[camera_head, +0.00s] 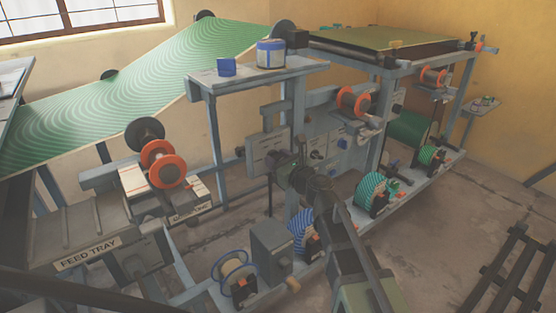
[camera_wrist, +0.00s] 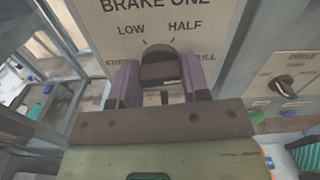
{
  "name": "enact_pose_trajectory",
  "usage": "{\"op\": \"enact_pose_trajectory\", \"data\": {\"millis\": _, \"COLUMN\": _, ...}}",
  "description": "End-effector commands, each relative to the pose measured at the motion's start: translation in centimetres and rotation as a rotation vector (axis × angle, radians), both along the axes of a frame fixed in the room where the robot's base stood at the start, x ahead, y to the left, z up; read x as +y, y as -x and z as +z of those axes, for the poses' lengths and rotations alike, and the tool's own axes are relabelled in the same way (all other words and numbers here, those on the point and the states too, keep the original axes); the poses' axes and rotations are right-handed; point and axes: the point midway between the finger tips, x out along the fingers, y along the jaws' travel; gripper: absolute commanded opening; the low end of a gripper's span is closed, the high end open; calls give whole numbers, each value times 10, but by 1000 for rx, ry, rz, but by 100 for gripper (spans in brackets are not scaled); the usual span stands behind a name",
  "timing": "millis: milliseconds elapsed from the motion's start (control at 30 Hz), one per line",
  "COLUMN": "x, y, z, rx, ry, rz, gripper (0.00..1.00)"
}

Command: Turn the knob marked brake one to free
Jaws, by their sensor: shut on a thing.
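The brake one panel (camera_wrist: 108,36) fills the upper middle of the wrist view, with LOW and HALF printed above the knob. FREE at left and FULL at right are partly covered by my fingers. The dark brake one knob (camera_wrist: 160,62) has a rounded top. My gripper (camera_wrist: 160,82) is shut on it, one purple finger on each side. I cannot tell which mark the knob points to. In the head view, the light panel (camera_head: 262,153) stands in the middle of the press, and my gripper's end is in front of it, hiding the knob.
A second panel (camera_wrist: 297,68) with a dark knob (camera_wrist: 284,88) is at the right in the wrist view. In the head view, a feed tray (camera_head: 90,255) is at lower left, a shelf with a blue-and-white tin (camera_head: 271,54) above, and a grey box (camera_head: 271,250) below my gripper.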

Motion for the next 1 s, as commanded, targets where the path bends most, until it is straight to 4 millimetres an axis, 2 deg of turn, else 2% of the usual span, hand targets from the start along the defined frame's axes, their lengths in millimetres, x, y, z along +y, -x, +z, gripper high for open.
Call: {"op": "enact_pose_trajectory", "data": {"millis": 1000, "x": 2, "y": 2, "z": -2, "rx": -574, "ry": 718, "rz": 1, "gripper": 19}}
